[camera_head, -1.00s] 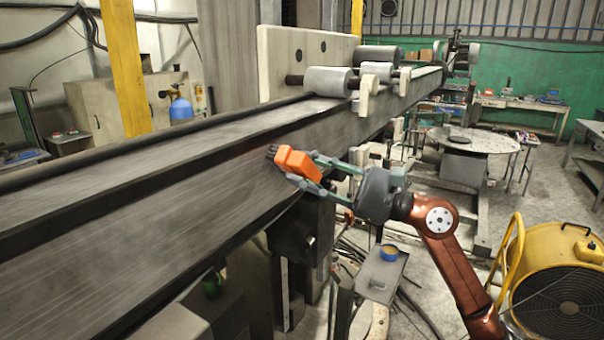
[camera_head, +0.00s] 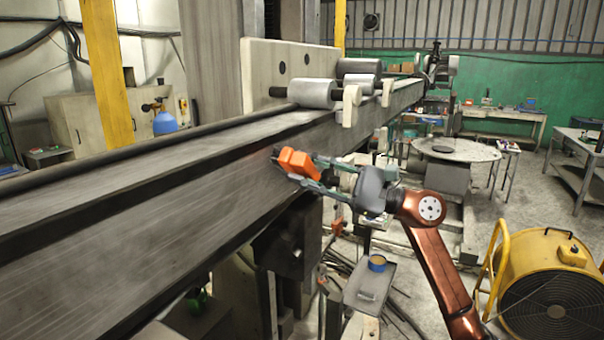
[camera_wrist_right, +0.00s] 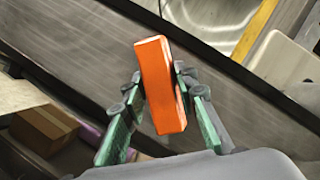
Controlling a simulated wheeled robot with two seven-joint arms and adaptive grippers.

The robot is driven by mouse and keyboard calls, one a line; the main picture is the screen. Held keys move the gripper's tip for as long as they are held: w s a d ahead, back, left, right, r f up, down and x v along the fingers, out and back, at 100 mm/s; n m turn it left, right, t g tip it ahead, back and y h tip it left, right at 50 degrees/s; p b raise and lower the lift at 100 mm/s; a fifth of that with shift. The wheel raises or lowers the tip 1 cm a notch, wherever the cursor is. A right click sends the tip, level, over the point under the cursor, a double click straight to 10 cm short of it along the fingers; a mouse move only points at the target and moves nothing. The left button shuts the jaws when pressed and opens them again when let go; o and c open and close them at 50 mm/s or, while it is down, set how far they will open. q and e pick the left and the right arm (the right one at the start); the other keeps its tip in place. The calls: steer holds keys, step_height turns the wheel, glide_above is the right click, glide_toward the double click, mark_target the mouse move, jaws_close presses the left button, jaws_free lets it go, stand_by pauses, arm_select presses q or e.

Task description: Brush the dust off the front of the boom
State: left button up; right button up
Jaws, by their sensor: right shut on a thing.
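The boom (camera_head: 150,198) is a long dark grey beam running from the lower left to the far right, with pale streaks on its front face. My right gripper (camera_head: 300,168) is shut on an orange brush (camera_head: 297,162) and holds it at the boom's front face. The brush's dark bristles show at its left end in the head view, against or very close to the face; I cannot tell which. In the right wrist view the orange brush (camera_wrist_right: 160,85) sits between the green fingers, with the boom (camera_wrist_right: 80,45) behind it. My left gripper is not in view.
Rollers (camera_head: 312,93) and a pale plate (camera_head: 262,75) sit on top of the boom. A small tray (camera_head: 369,285) with a round tin (camera_head: 377,263) stands below my right arm. A yellow fan (camera_head: 545,285) stands at the lower right.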

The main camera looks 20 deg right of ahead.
steer(key=shift+w+d, duration=1.2)
steer(key=shift+d, duration=0.3)
steer(key=shift+s+d+f, duration=0.1)
steer(key=shift+s+d, duration=0.2)
steer(key=shift+s+d+b, duration=0.55)
steer(key=shift+s+d, duration=0.25)
steer(key=shift+s, duration=0.25)
steer(key=shift+s+d+b, duration=0.55)
steer(key=shift+s+d, duration=0.2)
steer(key=shift+s, duration=0.3)
steer(key=shift+s+d, duration=0.1)
steer(key=shift+s+d+b, duration=0.6)
steer(key=shift+s+d, duration=0.25)
steer(key=shift+s, duration=0.25)
